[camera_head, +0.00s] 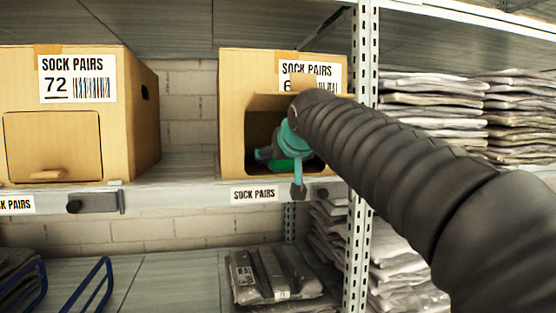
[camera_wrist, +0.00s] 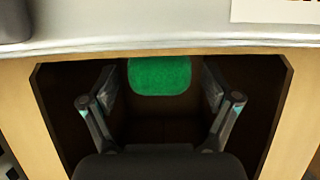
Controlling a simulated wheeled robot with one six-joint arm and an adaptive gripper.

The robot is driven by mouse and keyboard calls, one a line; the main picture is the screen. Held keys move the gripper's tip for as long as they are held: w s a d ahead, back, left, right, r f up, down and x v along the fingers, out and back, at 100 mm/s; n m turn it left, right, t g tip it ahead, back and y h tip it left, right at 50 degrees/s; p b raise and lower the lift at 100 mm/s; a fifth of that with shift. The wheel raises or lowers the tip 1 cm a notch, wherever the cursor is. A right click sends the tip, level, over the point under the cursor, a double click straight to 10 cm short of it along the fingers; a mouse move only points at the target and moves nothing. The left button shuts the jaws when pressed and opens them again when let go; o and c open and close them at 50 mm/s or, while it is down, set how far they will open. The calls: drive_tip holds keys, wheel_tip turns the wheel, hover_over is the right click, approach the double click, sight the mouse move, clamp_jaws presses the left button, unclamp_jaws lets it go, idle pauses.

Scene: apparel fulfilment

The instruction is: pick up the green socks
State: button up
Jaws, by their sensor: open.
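The green socks (camera_wrist: 160,75) lie inside a cardboard box, at the far end of the opening in the wrist view. A small green patch of them (camera_head: 284,165) shows in the head view beneath my gripper. My gripper (camera_wrist: 160,88) is open and empty, with one finger on each side of the socks. In the head view my gripper (camera_head: 272,153) is at the front opening of the box (camera_head: 232,110), labelled SOCK PAIRS. My arm hides part of the box and its number. Whether the fingers touch the socks cannot be told.
The opening's side edges (camera_wrist: 292,110) stand close around my gripper. Another SOCK PAIRS box (camera_head: 142,120), numbered 72, stands to the left with its flap shut. A perforated post (camera_head: 362,60) and folded garments (camera_head: 430,95) are to the right. Packaged clothing (camera_head: 275,275) lies below.

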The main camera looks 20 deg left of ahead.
drive_tip(key=shift+x, duration=1.05)
drive_tip(key=c, duration=1.2)
drive_tip(key=shift+c, duration=0.2)
drive_tip(key=shift+r, duration=0.2)
